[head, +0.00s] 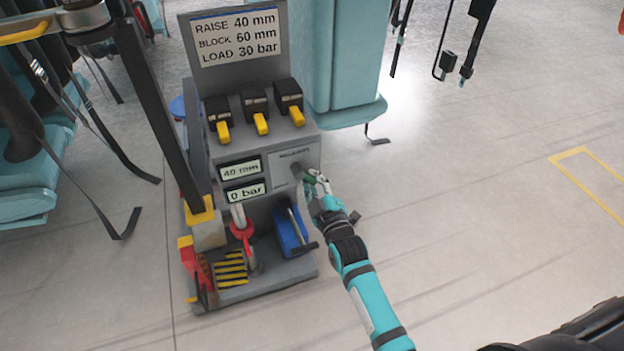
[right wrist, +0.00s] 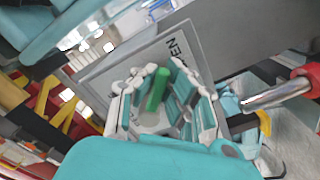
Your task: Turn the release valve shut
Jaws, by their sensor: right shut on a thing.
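The release valve has a green handle (right wrist: 157,90) on a grey plate (right wrist: 120,75), with lettering ending in "EN" beside it in the right wrist view. In the head view the valve's plate is at the right of the grey stand's front, and the handle is mostly hidden by my gripper. My right gripper (head: 316,184) reaches it from the right. In the right wrist view its white-and-teal fingers (right wrist: 165,105) stand on both sides of the green handle and are shut on it. My left gripper is not in view.
The grey stand (head: 300,138) carries a sign (head: 236,36), three black units with yellow levers (head: 261,123) and displays reading 40 mm (head: 240,170) and 0 bar (head: 246,193). Below are a red-collared lever (head: 242,230) and a blue unit (head: 288,236).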

